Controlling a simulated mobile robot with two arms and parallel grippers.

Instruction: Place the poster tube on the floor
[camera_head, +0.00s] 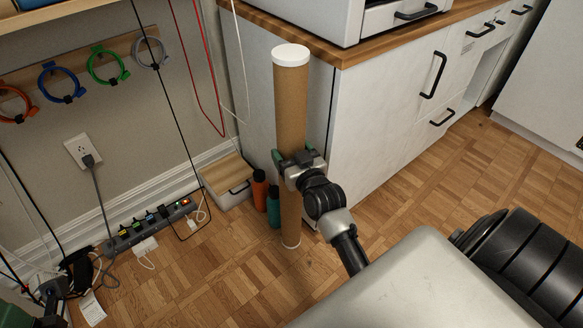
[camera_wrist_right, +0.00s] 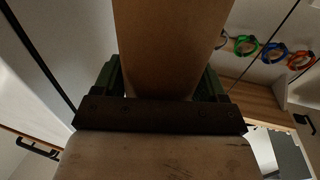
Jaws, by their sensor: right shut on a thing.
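The poster tube (camera_head: 290,110) is a long brown cardboard cylinder with white end caps. It stands upright in front of the cabinet's left side in the head view, with its lower end over the wood floor (camera_head: 235,275). Whether that end touches the floor I cannot tell. My right gripper (camera_head: 291,158) is shut around the tube's middle. In the right wrist view the tube (camera_wrist_right: 168,45) rises between the green-padded fingers of the gripper (camera_wrist_right: 160,85).
An orange bottle (camera_head: 259,190) and a teal bottle (camera_head: 273,205) stand close left of the tube. A box (camera_head: 228,180) sits by the wall, and a power strip (camera_head: 150,222) with cables lies further left. The white cabinet (camera_head: 385,120) is just right. Floor in front is clear.

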